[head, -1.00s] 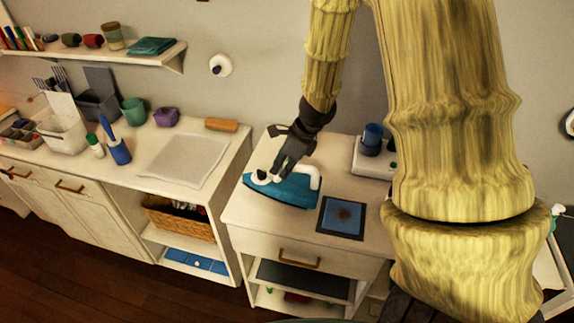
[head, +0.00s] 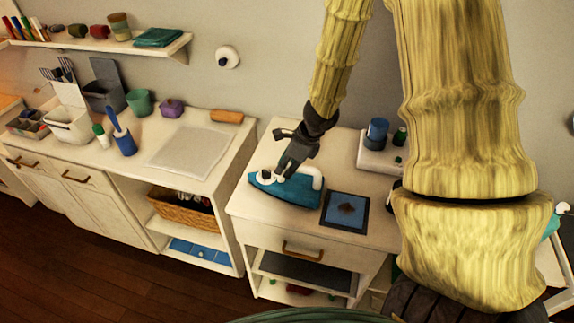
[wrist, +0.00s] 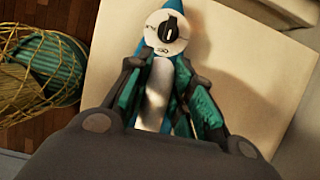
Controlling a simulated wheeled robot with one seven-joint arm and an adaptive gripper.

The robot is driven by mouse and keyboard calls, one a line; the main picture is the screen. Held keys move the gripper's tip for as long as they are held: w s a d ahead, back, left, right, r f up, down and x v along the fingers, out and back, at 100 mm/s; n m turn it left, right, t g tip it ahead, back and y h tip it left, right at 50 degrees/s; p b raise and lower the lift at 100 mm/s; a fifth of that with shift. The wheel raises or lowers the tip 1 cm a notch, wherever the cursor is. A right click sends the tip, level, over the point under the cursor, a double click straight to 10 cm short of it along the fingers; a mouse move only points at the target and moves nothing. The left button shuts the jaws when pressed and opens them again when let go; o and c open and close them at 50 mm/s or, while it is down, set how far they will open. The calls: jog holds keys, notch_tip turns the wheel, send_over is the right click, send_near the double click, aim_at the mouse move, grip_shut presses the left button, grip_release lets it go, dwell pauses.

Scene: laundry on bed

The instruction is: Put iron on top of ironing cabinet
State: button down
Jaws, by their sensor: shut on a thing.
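The teal and white iron (head: 285,188) rests on, or just over, the white top of the ironing cabinet (head: 258,212); I cannot tell if its base touches. My gripper (head: 284,172) reaches down onto the iron from above and is shut on it. In the wrist view, the fingers of my gripper (wrist: 163,110) lie on both sides of the iron's white body. The iron's round white dial (wrist: 167,32) shows beyond the fingertips. Much of the iron is hidden behind my gripper there.
A dark blue-framed square pad (head: 345,212) lies right of the iron. A white box (head: 378,158) with a blue cup (head: 377,131) stands at the back right. A counter (head: 140,200) with a grey mat (head: 190,150) is at the left.

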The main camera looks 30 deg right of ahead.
jog(key=c, duration=1.3)
grip_release()
jog(key=shift+o, duration=0.2)
jog(key=shift+d+r, duration=0.15)
jog(key=shift+r, duration=0.3)
jog(key=v, duration=1.1)
jog(key=shift+s, duration=0.15)
